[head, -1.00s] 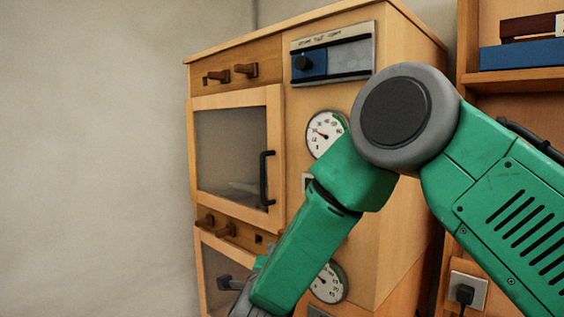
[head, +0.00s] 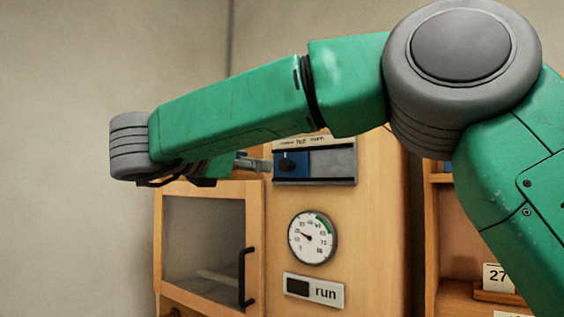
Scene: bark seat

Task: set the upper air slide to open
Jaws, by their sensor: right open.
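The upper air slide (head: 322,181) is a grey metal plate high on the wooden cabinet front, with dark rails. Its blue slider (head: 304,168) with a black knob (head: 287,163) sits at the left end of the track. The label above it is partly covered by my arm; "half" is faintly readable. My right gripper (head: 258,163) reaches in from the left, fingers towards the knob, just left of the slider. It is open and appears empty. Whether a fingertip touches the slider is unclear. My left gripper is not in view.
Below the slide are a round gauge (head: 312,237) and a "run" plate (head: 314,290). A glazed door (head: 204,248) with a black handle (head: 246,277) is at the left. An open shelf (head: 450,240) with a number card (head: 497,277) stands to the right.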

